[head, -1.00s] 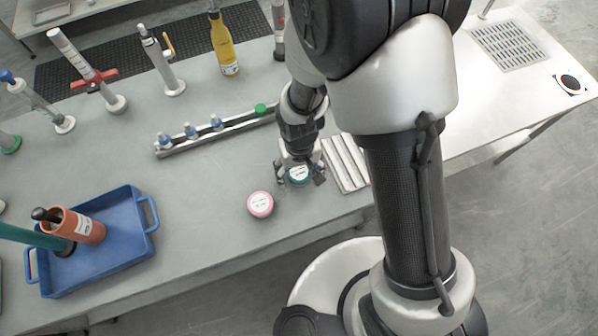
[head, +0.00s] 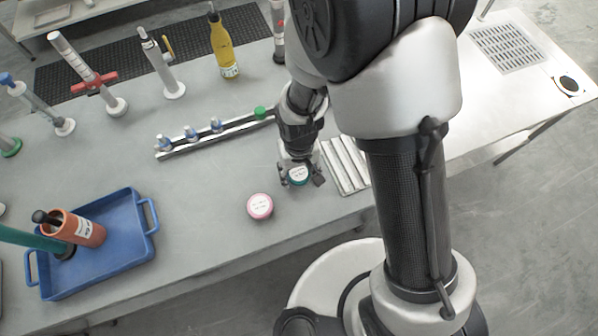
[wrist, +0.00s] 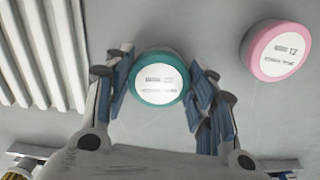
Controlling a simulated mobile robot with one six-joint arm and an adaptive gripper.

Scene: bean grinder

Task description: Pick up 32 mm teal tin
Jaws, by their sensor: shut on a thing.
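The teal tin (head: 299,176) is a small round tin with a white labelled lid. My gripper (head: 300,178) is around it near the front edge of the table, with a finger on either side. In the wrist view the teal tin (wrist: 159,78) sits between the blue-padded fingers of my gripper (wrist: 160,88), label facing the camera. The gripper is shut on it. I cannot tell whether the tin touches the table.
A pink tin (head: 260,207) stands close by on the left; it also shows in the wrist view (wrist: 275,50). A ridged white tray (head: 346,165) lies just right of the gripper. A rail with small bottles (head: 213,134) lies behind. A blue tray (head: 128,240) is at left.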

